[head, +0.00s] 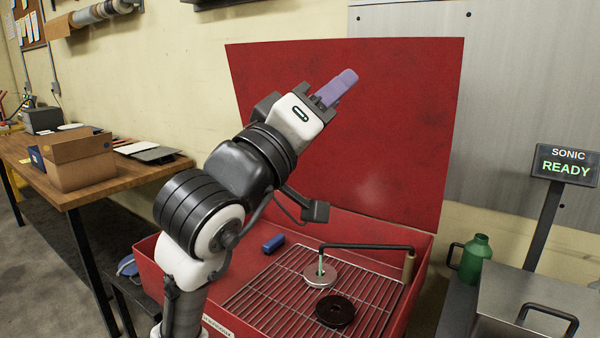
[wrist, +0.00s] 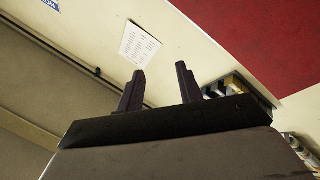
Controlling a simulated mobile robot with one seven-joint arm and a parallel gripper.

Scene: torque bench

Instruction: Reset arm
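My arm rises in front of the raised red panel in the head view, with my gripper (head: 338,88) pointing up and to the right. In the wrist view the two dark fingers (wrist: 160,82) stand apart with an empty gap between them. Through the gap I see the pale wall and a white printed sheet (wrist: 139,45).
Below the arm is a red bin (head: 255,290) with a wire rack, a silver disc (head: 320,276), a black ring (head: 335,311) and a bent black bar (head: 370,247). A green bottle (head: 475,262) and metal box (head: 530,305) stand right. A wooden table (head: 90,190) is left.

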